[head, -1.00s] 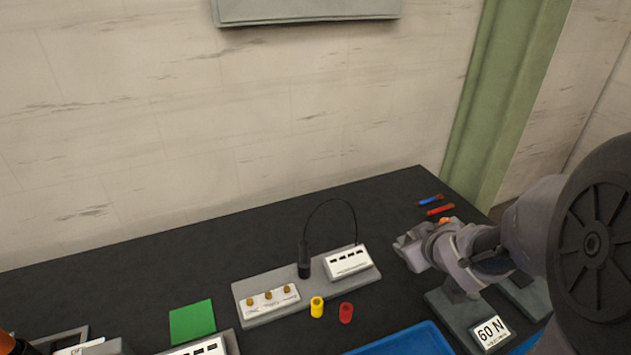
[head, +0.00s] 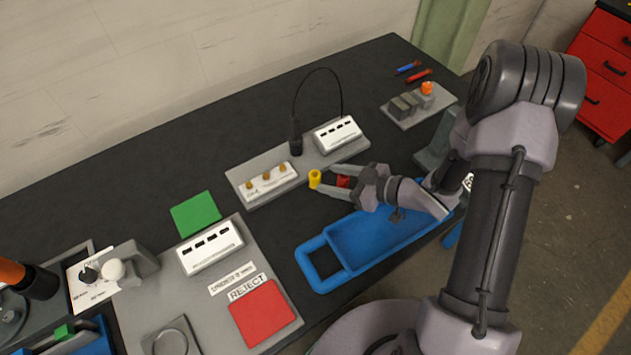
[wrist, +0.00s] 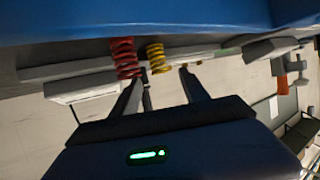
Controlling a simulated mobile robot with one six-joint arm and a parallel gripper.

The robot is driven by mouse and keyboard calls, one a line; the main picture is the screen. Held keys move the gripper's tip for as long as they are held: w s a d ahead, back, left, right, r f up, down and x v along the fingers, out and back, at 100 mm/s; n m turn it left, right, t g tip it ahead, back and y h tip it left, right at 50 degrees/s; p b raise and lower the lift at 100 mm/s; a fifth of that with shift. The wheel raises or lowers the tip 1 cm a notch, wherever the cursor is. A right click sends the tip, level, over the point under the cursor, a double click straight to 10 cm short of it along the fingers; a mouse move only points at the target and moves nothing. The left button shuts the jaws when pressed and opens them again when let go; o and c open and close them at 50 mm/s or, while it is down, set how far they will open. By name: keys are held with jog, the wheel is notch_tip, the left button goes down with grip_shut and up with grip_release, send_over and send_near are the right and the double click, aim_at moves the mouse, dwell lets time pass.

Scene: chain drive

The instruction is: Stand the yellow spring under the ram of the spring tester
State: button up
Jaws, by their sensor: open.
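The yellow spring (head: 315,179) stands upright on the dark bench, at the front edge of a grey board. In the wrist view the yellow spring (wrist: 157,58) shows between the tips of my open fingers. My gripper (head: 326,180) is open and empty, low over the bench, its fingers pointing left at the yellow spring. The red spring (head: 343,181) stands close by, partly hidden by my fingers; in the wrist view it (wrist: 124,57) is just outside the left finger. I cannot clearly make out the tester's ram; a grey plate with a readout (head: 210,246) stands at left.
A blue tray (head: 322,277) lies right in front of my gripper and forearm. The grey board with brass knobs (head: 265,177) and a cabled probe (head: 296,135) is behind the springs. A red reject pad (head: 264,312) and green pad (head: 196,214) lie left.

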aim_at(318, 176)
jog(key=b+x, duration=0.1)
jog(key=x, duration=0.3)
jog(key=shift+w+a, duration=0.1)
jog(key=shift+a, duration=0.05)
grip_shut()
